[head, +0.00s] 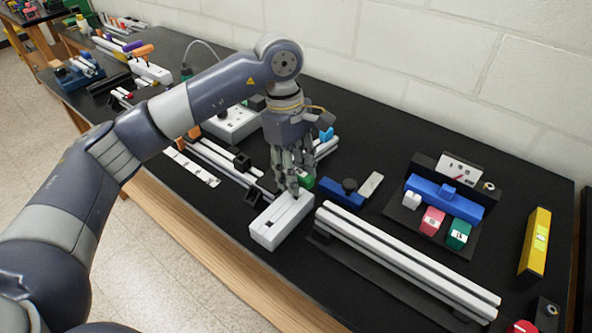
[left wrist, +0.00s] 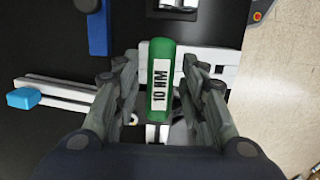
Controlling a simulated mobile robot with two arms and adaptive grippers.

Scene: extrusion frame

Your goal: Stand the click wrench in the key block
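The click wrench shows as a green handle marked "10 NM" in the left wrist view (left wrist: 160,85). In the head view only a green part (head: 308,183) shows beside my fingers. My left gripper (head: 291,185) points down over it. In the left wrist view its fingers (left wrist: 161,100) stand on both sides of the handle with gaps, so it is open. The wrench's lower part is hidden. A white block (head: 272,233) with a dark slot in its top lies just in front of the fingers. I cannot tell surely whether it is the key block. My right gripper is out of view.
Pale extrusion rails (head: 410,262) lie right of the white block. A blue block (head: 341,194) with a black knob is behind it. A black stand with a blue bar (head: 430,196) and a yellow level (head: 536,243) are farther right. Another white block with an orange handle (head: 143,52) stands far left.

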